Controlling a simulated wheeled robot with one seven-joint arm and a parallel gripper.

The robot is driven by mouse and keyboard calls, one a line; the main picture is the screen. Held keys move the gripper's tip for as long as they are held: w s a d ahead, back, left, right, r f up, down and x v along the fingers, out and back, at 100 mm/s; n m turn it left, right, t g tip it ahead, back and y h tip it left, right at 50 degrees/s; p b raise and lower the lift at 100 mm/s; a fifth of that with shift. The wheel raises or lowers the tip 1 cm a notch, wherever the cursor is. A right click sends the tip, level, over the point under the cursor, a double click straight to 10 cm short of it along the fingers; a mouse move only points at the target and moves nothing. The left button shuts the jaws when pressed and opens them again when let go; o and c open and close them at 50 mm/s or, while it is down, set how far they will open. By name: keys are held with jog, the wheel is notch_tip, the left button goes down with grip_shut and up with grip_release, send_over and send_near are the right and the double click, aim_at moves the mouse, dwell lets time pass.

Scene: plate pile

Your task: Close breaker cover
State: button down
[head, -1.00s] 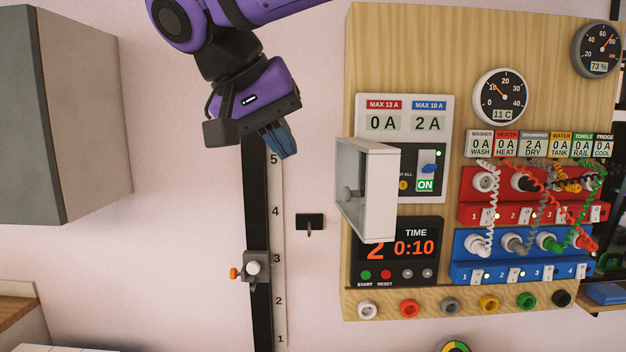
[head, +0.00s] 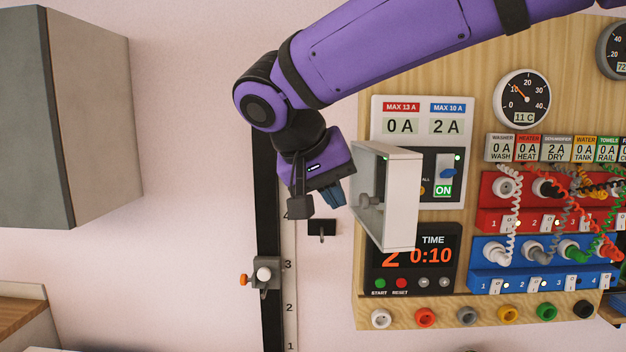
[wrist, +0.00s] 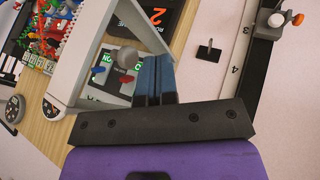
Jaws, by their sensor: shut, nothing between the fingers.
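The breaker cover (head: 402,200) is a pale box-like frame with a clear or grey face and a round knob (head: 367,200). It stands swung out from the wooden board, hinged open beside the breaker panel (head: 443,175), whose blue switch is by a green ON label. My gripper (head: 333,195) is shut and empty, with blue fingers just left of the cover's knob side. In the wrist view the shut fingers (wrist: 155,80) point at the cover (wrist: 95,45), close to its knob (wrist: 128,58). I cannot tell whether they touch.
A small black wall hook (head: 322,228) is below my gripper. A vertical scale rail with a clamp (head: 264,273) runs down the wall. A timer (head: 420,262) sits below the cover. Red and blue socket blocks with coiled cables (head: 545,250) fill the board's right. A grey cabinet hangs far left.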

jog(key=shift+d, duration=1)
